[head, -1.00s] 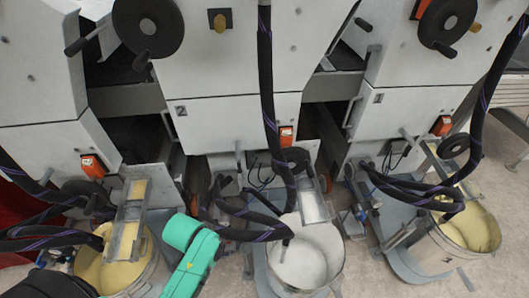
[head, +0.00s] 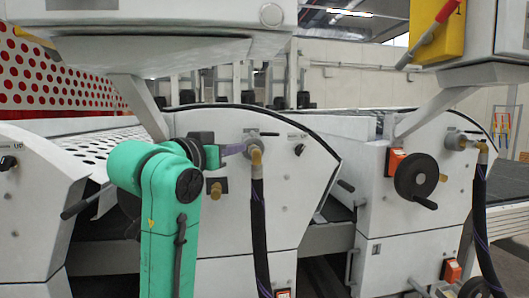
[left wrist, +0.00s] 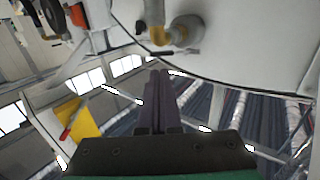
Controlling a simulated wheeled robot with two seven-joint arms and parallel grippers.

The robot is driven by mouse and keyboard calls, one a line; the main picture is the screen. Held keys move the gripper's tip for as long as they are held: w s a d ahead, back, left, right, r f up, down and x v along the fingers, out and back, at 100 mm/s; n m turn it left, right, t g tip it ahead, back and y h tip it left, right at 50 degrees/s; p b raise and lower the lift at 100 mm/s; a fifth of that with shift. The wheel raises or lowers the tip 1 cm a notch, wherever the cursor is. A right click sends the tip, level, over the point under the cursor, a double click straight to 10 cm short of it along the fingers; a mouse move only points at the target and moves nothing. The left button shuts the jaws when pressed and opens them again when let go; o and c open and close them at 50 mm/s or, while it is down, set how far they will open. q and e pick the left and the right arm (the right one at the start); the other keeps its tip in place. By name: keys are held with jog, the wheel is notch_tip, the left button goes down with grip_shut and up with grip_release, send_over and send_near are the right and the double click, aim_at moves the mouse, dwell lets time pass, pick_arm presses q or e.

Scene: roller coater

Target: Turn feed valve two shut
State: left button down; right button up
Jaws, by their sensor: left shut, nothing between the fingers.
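A feed valve (head: 268,133) with a thin lever and a brass elbow sits on the white side panel of the middle machine. A black hose hangs from its elbow. My left gripper (head: 243,148) is raised just left of this valve, with its fingers shut and empty. In the left wrist view the shut fingers (left wrist: 158,75) point toward the panel. The valve's round body (left wrist: 186,29), brass elbow and dark lever show beyond the fingertips; a gap appears between them. A similar valve (head: 456,141) is on the right machine. I cannot read any valve number.
A black handwheel (head: 416,175) with a crank handle stands out from the right machine. A yellow box (head: 438,32) with a red handle hangs at upper right; it also shows in the left wrist view (left wrist: 80,117). White overhead housings (head: 170,35) reach above the panels.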

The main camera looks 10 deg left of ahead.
pick_arm(q)
jog(key=r, duration=0.2)
jog(key=p, duration=0.7)
send_near(268, 135)
jog(key=x, duration=0.6)
jog(key=shift+w+d+r, duration=0.15)
jog(key=shift+w+d, duration=0.05)
jog(key=shift+w, duration=0.2)
jog(key=shift+d, duration=0.1)
